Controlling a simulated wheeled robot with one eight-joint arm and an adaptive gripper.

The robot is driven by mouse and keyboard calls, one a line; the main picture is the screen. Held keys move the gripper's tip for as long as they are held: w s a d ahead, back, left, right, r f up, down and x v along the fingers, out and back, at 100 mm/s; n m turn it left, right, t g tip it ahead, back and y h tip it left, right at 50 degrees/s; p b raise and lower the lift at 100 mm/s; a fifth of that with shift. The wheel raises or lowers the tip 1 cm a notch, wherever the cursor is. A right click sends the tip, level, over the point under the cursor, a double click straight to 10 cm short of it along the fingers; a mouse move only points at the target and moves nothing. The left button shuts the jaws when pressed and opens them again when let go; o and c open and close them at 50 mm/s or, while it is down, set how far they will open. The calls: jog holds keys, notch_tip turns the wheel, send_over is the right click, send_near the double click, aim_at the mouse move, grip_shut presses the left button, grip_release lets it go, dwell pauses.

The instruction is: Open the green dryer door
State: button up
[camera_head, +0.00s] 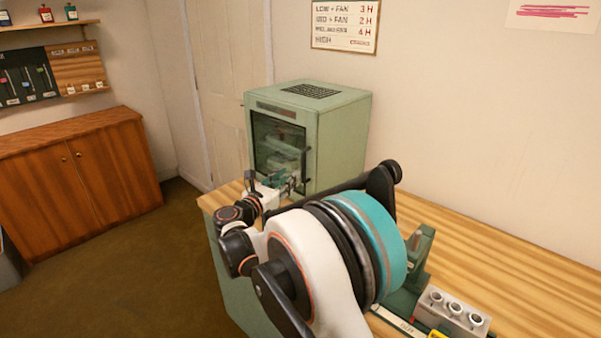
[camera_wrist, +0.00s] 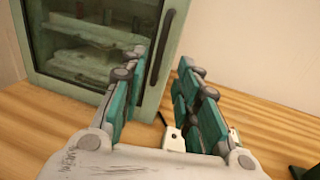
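The green dryer (camera_head: 340,140) stands at the back of the wooden table. Its glass-fronted door (camera_head: 277,145) looks shut, with a dark upright handle (camera_head: 305,165) on its right side. The wrist view shows the door's glass (camera_wrist: 85,30) with racks behind it, and the black handle (camera_wrist: 162,48). My gripper (camera_head: 290,184) is in front of the door's lower right part. In the wrist view my gripper (camera_wrist: 162,60) is open, with teal fingers on either side of the handle's line. Nothing is held. Whether the fingertips reach the handle, I cannot tell.
The wooden tabletop (camera_head: 505,255) runs along the wall to the right. A grey block with several round holes (camera_head: 455,312) sits at the front right. A wooden cabinet (camera_head: 85,175) stands across the floor (camera_head: 135,265) at left. A sign (camera_head: 345,25) hangs above the dryer.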

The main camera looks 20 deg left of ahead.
jog(key=w+d+b, duration=0.1)
jog(key=w+b, duration=0.1)
jog(key=w, duration=0.6)
jog(key=shift+d, duration=0.3)
jog(key=shift+w, duration=0.1)
grip_shut()
